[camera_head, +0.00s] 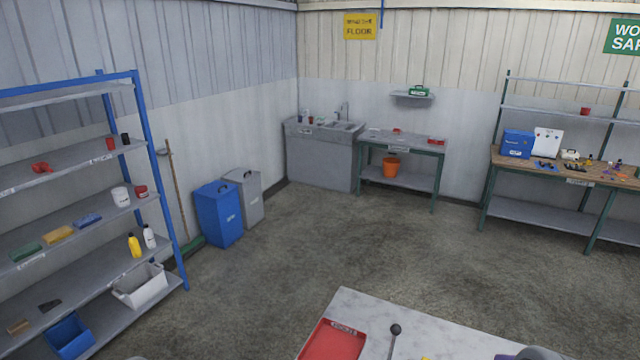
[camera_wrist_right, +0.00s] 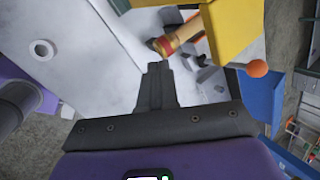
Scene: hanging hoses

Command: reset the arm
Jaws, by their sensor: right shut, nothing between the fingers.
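My right gripper (camera_wrist_right: 157,72) shows in the right wrist view. Its dark fingers are together with nothing between them, over a pale surface (camera_wrist_right: 100,50). A brass-coloured cylinder with a red band (camera_wrist_right: 168,43) lies just beyond the fingertips; I cannot tell whether they touch. My left gripper is in neither view. No hanging hose can be made out in these frames.
In the right wrist view a yellow part (camera_wrist_right: 235,28), an orange ball knob (camera_wrist_right: 257,68) and a blue part (camera_wrist_right: 262,100) are close by. The head view shows a light worktable (camera_head: 440,335) with a red tray (camera_head: 332,342), a shelf rack (camera_head: 150,190) and open floor.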

